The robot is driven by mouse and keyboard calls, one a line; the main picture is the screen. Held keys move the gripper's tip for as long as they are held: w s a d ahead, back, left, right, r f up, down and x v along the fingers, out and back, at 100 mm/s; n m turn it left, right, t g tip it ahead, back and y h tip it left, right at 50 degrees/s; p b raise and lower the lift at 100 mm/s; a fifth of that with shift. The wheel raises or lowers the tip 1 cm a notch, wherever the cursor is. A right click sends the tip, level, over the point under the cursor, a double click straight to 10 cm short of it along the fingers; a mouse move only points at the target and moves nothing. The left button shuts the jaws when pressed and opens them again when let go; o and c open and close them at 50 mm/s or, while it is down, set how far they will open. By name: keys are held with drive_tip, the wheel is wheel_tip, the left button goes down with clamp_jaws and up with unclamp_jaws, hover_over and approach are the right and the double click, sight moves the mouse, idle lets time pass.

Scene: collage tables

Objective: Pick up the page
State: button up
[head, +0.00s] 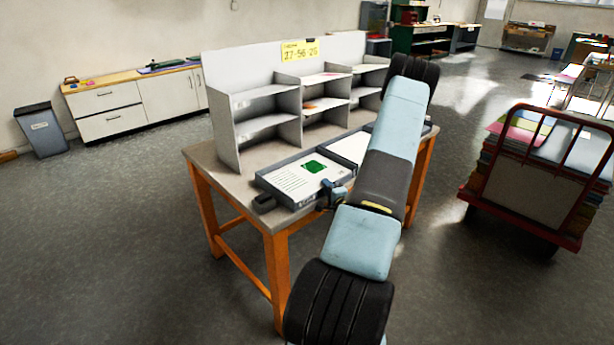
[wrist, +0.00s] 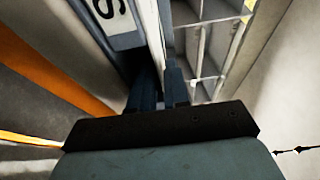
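A white page (head: 292,182) with printed lines and a dark green patch lies in a shallow grey tray (head: 262,187) on the near side of the table. A second pale sheet (head: 349,147) lies to its right, partly hidden by my arm. My gripper (head: 331,191) is at the tray's right front side, close to the page. In the wrist view the two dark fingers of my gripper (wrist: 161,82) stand close together. A pale narrow strip runs down to them, and I cannot tell whether it is between them or behind.
A grey shelf unit (head: 239,130) with several compartments stands along the table's back, with a yellow sign (head: 299,50) on it. The orange-legged table (head: 200,152) has a bare left end. A loaded red cart (head: 467,191) stands to the right. A label (wrist: 118,22) shows in the wrist view.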

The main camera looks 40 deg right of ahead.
drive_tip(key=shift+x, duration=1.25)
drive_tip(key=shift+s, duration=0.1)
clamp_jaws()
drive_tip(key=shift+f, duration=0.1)
